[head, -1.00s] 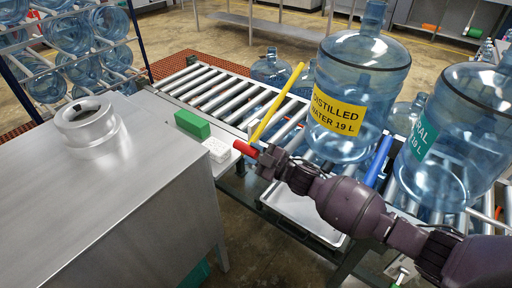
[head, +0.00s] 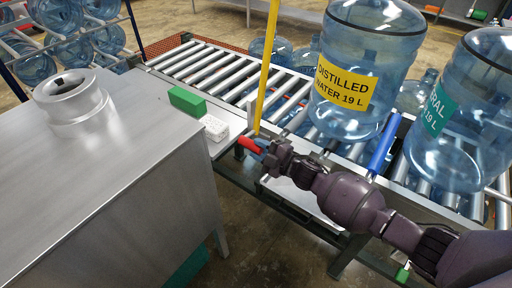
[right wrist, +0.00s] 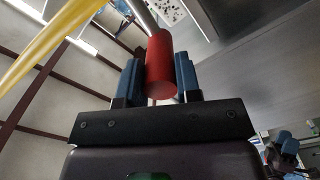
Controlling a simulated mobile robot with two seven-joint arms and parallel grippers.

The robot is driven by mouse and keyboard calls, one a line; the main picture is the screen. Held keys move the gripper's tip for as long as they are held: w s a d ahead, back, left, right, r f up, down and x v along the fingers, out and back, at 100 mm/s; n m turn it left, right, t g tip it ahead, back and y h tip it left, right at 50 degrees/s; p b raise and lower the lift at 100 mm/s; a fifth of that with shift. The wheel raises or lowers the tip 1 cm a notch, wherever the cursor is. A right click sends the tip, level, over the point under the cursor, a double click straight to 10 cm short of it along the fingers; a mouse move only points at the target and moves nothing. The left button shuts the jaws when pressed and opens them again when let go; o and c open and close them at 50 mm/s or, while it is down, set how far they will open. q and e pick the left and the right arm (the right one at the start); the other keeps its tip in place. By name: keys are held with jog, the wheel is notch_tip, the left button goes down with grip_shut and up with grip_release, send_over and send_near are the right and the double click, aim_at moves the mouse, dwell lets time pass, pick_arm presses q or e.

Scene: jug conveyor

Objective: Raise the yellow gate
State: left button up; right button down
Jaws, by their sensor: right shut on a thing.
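The yellow gate (head: 265,70) is a long bar. It stands nearly upright at the near side of the roller conveyor, and its top runs out of the head view. Its red handle (head: 247,144) sticks out at the bar's lower end. My right gripper (head: 262,147) is shut on this handle. In the right wrist view the red handle (right wrist: 160,62) lies between the two blue fingers, and the yellow bar (right wrist: 45,40) slants past at the upper left. My left gripper is not in view.
A jug labelled distilled water (head: 352,75) stands on the conveyor (head: 215,70) right of the gate. A teal-labelled jug (head: 465,120) stands farther right, past a blue bar (head: 384,145). A steel cabinet (head: 110,175) fills the left, near a green block (head: 188,100).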

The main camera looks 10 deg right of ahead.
jog(key=shift+d+f, duration=0.25)
jog(key=shift+f, duration=0.35)
jog(key=shift+w+d+f+b, duration=0.2)
jog(key=shift+w+d+b, duration=0.05)
jog(key=shift+w+b, duration=0.05)
jog(key=c, duration=0.8)
grip_release()
jog(key=shift+w, duration=0.1)
jog(key=shift+r, duration=0.1)
